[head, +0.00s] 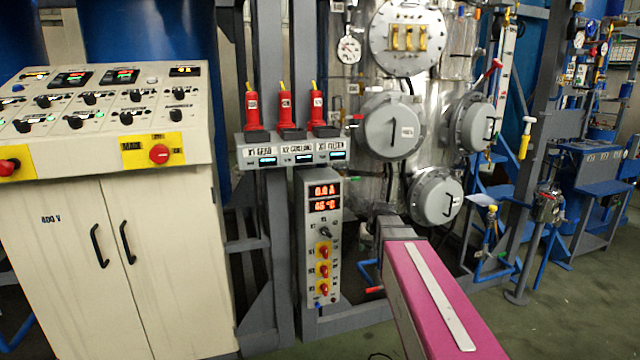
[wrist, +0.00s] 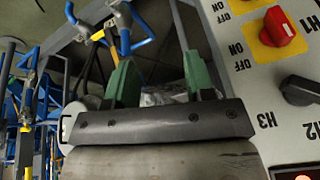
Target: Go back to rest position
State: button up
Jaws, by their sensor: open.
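My gripper (wrist: 162,78) shows in the wrist view with its two green fingers spread apart and nothing between them. In the head view my magenta arm reaches in from the bottom right, and its dark end is in front of the lower part of the vessel. The fingers cannot be made out there. The gripper is close to a grey control box (head: 323,215) with red switches on yellow plates. In the wrist view a red switch (wrist: 280,27) beside the label H1 is to the right of the fingers, apart from them.
A white cabinet (head: 70,265) with a sloped control panel stands at the left. A metal vessel (head: 375,192) with round grey covers is behind the gripper. Three red-handled units stand on a shelf (head: 290,152) above the control box. Blue frames and pipes are at the right; green floor (head: 570,320) is open there.

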jog(key=s+f+g, duration=0.2)
jog(key=s+f, duration=0.5)
jog(key=s, duration=0.2)
jog(key=s+d+f+g+h, duration=0.1)
jog(key=s+f+g, duration=0.1)
jog(key=s+f, duration=0.4)
jog(key=s, duration=0.4)
jog(key=shift+s+f, duration=0.3)
jog(key=shift+f, duration=0.05)
